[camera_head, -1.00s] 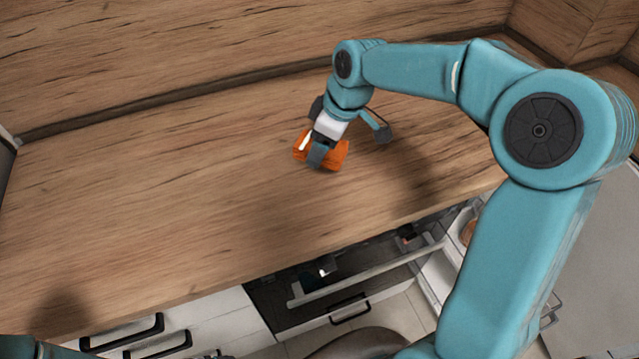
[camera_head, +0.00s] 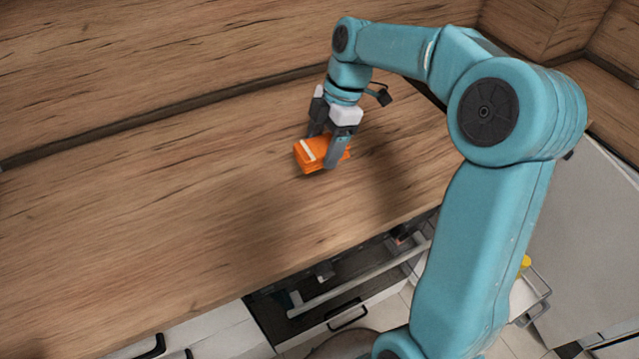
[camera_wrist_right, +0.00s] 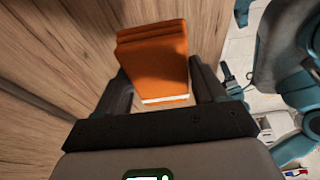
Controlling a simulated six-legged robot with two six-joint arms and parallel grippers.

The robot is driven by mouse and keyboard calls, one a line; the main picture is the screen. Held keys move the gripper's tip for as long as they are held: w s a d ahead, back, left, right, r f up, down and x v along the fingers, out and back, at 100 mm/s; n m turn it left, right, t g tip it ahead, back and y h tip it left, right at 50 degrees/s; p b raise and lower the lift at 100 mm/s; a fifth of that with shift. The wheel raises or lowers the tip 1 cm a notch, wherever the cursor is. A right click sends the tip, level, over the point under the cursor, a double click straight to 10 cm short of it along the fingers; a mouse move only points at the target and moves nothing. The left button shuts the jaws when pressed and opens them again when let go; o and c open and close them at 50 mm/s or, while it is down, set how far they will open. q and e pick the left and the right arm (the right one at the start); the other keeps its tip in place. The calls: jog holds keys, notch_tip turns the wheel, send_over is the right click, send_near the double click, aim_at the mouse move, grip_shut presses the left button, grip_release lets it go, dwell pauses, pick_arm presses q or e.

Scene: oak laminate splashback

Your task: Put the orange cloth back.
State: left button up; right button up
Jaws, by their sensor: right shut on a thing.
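The orange cloth (camera_head: 309,155), folded with a pale stripe, is at the counter in the head view. My right gripper (camera_head: 328,149) is shut on it, one finger on each side. In the right wrist view the cloth (camera_wrist_right: 155,55) extends out between the two fingers of my right gripper (camera_wrist_right: 165,95), with its pale stripe near the palm. I cannot tell whether its underside touches the counter. My left gripper is not in view.
The wooden counter (camera_head: 170,215) is bare to the left of the cloth. Below its front edge a drawer (camera_head: 345,290) stands open with dark items inside. A wooden splashback (camera_head: 150,65) rises behind. A yellow thing (camera_head: 525,262) shows at the lower right.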

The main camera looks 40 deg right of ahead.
aim_at(319, 194)
notch_tip(319, 194, down, 12)
dwell(0.4)
jog(key=shift+f, duration=0.25)
jog(key=o, duration=0.9)
jog(key=shift+r, duration=0.1)
jog(key=shift+o, duration=0.2)
jog(key=v, duration=1.1)
jog(key=shift+r, duration=0.15)
jog(key=shift+s+d+r, duration=0.15)
jog(key=shift+r, duration=0.4)
